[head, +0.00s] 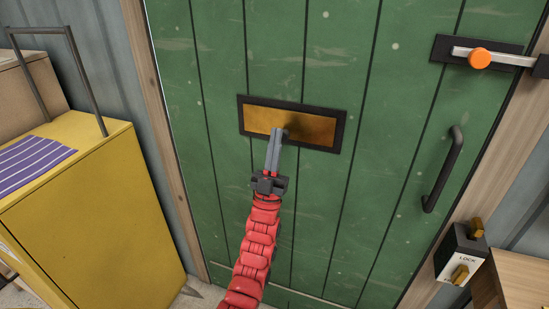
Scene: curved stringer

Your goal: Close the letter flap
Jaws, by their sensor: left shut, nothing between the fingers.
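The letter flap (313,127) is a brass-coloured plate in a dark frame (342,133), set in a green plank door (340,215). The flap looks flat within its frame. My left gripper (277,133) is shut and empty. Its fingertips overlap the middle of the flap's lower half, and a dark shadow lies beside them. I cannot tell whether they touch the flap. The fingers hide part of the flap's lower edge and frame. My right gripper is not in view.
A yellow cabinet (110,220) with a striped purple cloth (30,162) stands at left. At right are a dark door handle (444,170), a latch with an orange knob (480,58) and a lock box (461,256). The door around the flap is clear.

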